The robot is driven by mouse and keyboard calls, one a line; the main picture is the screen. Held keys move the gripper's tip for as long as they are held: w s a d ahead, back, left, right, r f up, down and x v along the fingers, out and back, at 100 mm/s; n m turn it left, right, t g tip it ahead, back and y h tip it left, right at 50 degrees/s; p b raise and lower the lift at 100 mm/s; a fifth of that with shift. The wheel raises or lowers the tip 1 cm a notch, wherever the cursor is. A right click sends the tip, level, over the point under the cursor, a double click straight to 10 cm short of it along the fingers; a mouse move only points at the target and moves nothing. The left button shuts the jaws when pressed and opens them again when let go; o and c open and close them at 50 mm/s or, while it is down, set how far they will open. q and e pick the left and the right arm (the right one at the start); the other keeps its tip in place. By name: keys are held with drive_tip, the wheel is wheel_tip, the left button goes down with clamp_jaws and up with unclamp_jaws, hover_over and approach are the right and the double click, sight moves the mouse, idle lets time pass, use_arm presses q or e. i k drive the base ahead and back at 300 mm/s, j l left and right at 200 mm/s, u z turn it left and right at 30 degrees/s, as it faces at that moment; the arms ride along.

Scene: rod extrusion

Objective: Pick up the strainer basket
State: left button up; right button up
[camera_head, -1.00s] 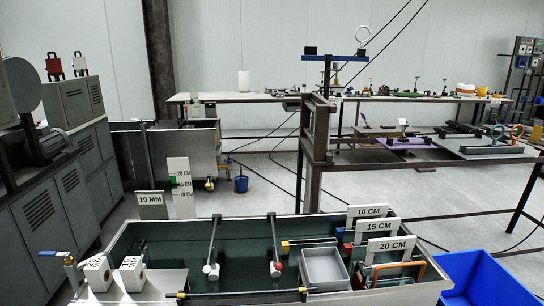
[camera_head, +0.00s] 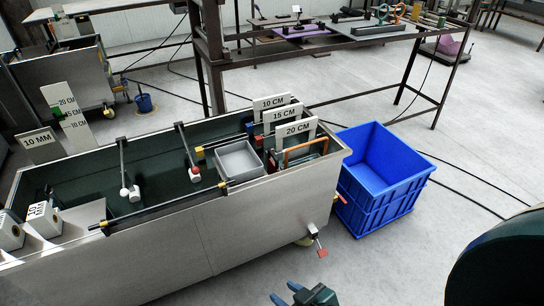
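A grey, open-topped rectangular basket (camera_head: 238,160) sits at the right part of the long metal tank (camera_head: 215,213); it looks like the strainer basket, though I cannot make out holes in it. Beside it on the right, an orange handle (camera_head: 306,148) stands up near the 20 CM sign; what it belongs to is partly hidden. The fingertips of my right gripper (camera_head: 296,294) show at the bottom edge, apart and with nothing between them. They are in front of the tank, well short of the basket. My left gripper is out of view.
A blue crate (camera_head: 382,178) stands on the floor right of the tank. Signs for 10, 15 and 20 CM (camera_head: 295,131) rise behind the basket. A red-handled valve (camera_head: 318,246) sticks out from the tank's front. Open floor lies in front of the crate.

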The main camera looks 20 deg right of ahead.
sight(325, 138)
drive_tip(key=i+l+z, duration=0.6)
drive_tip(key=i+z, duration=0.25)
drive_tip(key=i, duration=0.05)
